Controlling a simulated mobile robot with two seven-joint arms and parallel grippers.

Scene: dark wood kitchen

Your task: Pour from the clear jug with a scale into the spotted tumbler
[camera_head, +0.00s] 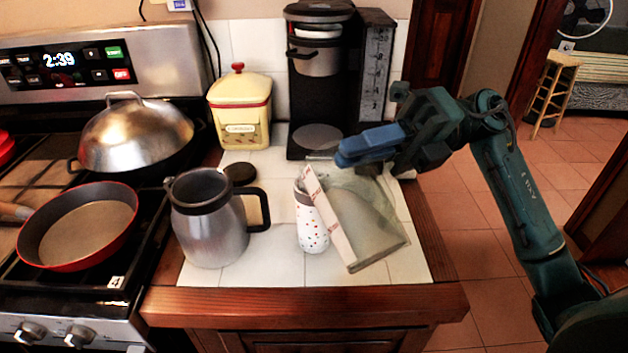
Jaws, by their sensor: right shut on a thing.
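The clear jug with a scale (370,222) is tilted above the right part of the white counter. Its pale, pinkish scale strip runs along its left side. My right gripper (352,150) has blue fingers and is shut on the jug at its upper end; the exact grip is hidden. The spotted tumbler (312,232) is white with red dots and stands upright just left of the jug. The jug's upper left part overlaps the tumbler's top in view, so its opening is partly hidden. I cannot tell whether they touch or whether anything flows. My left gripper is not in view.
A steel carafe (210,228) with a black handle stands left of the tumbler. A coffee machine (322,75) and yellow canister (240,108) stand behind. A red pan (78,228) and domed lid (135,135) are on the stove. The counter's wooden front edge (300,307) is clear.

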